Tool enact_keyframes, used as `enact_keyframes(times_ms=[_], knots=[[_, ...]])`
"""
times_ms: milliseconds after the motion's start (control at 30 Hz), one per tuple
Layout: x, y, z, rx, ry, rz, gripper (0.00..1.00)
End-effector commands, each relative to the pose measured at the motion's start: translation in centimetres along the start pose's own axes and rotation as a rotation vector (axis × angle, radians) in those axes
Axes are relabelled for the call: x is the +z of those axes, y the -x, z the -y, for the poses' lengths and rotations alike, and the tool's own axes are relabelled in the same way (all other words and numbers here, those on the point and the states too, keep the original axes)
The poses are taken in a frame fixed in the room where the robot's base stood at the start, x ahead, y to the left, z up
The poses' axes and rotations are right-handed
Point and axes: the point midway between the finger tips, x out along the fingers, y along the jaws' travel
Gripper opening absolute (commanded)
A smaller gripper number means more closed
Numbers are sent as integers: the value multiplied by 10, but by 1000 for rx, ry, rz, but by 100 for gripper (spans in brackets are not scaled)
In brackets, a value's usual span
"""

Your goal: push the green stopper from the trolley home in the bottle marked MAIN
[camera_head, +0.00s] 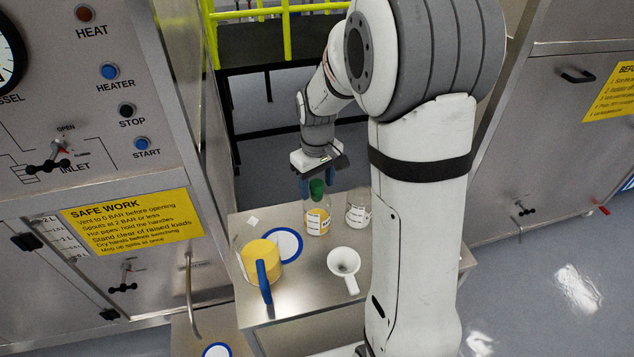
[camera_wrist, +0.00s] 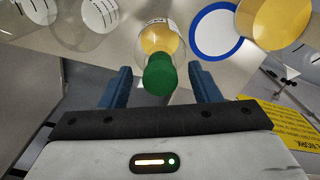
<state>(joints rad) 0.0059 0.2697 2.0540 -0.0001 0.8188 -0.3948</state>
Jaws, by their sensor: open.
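The green stopper (camera_head: 317,188) sits at the mouth of a clear bottle (camera_head: 316,219) that holds some yellow content and stands upright on the trolley (camera_head: 310,292). How deep the stopper sits cannot be told. The bottle's label is too small to read, so I cannot tell whether it says MAIN. My gripper (camera_head: 317,183) is just above the bottle, its blue fingers apart. In the wrist view the stopper (camera_wrist: 159,76) lies between the open fingers with a gap on both sides, and the bottle (camera_wrist: 161,40) is beyond it.
A second clear labelled vessel (camera_head: 357,215) stands close to the bottle's right. A blue-rimmed white disc (camera_head: 285,244), a yellow jug (camera_head: 258,260) with a blue handle and a white funnel-like piece (camera_head: 344,264) are nearer the front. The trolley's front strip is bare.

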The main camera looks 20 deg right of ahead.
Motion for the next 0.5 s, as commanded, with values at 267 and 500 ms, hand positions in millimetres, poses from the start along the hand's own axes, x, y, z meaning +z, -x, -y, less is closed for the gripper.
enact_keyframes(times_ms=[267,500], knots=[[-1,42,0,2,0,-5,56],[0,72,0,1,0,-3,56]])
